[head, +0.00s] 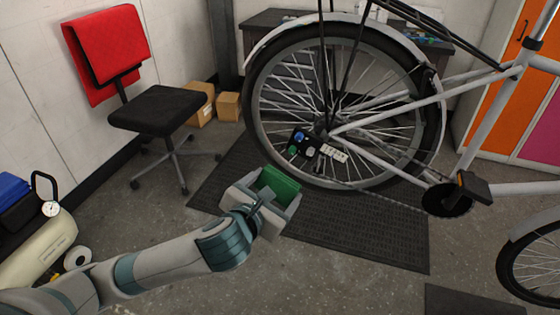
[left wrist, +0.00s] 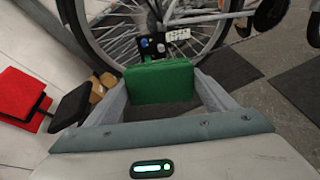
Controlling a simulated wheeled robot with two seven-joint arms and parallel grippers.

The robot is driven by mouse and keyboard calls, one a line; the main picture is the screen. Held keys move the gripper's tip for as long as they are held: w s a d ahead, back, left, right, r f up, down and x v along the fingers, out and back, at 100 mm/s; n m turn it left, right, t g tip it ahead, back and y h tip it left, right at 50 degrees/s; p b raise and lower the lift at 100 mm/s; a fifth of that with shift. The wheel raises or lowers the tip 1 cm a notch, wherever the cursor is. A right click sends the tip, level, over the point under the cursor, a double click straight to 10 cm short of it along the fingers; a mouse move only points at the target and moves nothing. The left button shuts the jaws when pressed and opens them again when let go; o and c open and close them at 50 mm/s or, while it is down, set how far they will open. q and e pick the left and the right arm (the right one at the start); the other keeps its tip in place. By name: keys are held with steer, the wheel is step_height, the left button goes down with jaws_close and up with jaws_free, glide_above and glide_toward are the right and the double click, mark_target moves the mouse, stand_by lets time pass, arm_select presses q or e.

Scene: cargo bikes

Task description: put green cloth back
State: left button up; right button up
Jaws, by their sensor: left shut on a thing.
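The green cloth (head: 279,184) is a flat folded pad. My left gripper (head: 266,198) is shut on the green cloth, holding it above the dark floor mat, in front of the large bike wheel. In the left wrist view the green cloth (left wrist: 158,84) stands between the two fingers, its broad face towards the camera. Behind it are the wheel and a small dark panel with coloured round parts (head: 302,143). My right gripper is in neither view.
A black office chair (head: 158,110) with a red back (head: 108,50) stands at the left. Cardboard boxes (head: 228,106) and a dark workbench (head: 262,22) are behind. The bike's rear wheel (head: 388,90) blocks the middle. The mat (head: 385,238) has free room. A compressor (head: 40,245) is at lower left.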

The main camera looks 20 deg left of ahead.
arm_select(q)
steer(key=s+f, duration=0.3)
steer(key=f, duration=0.1)
steer(key=shift+s+a, duration=0.1)
steer(key=shift+a, duration=0.2)
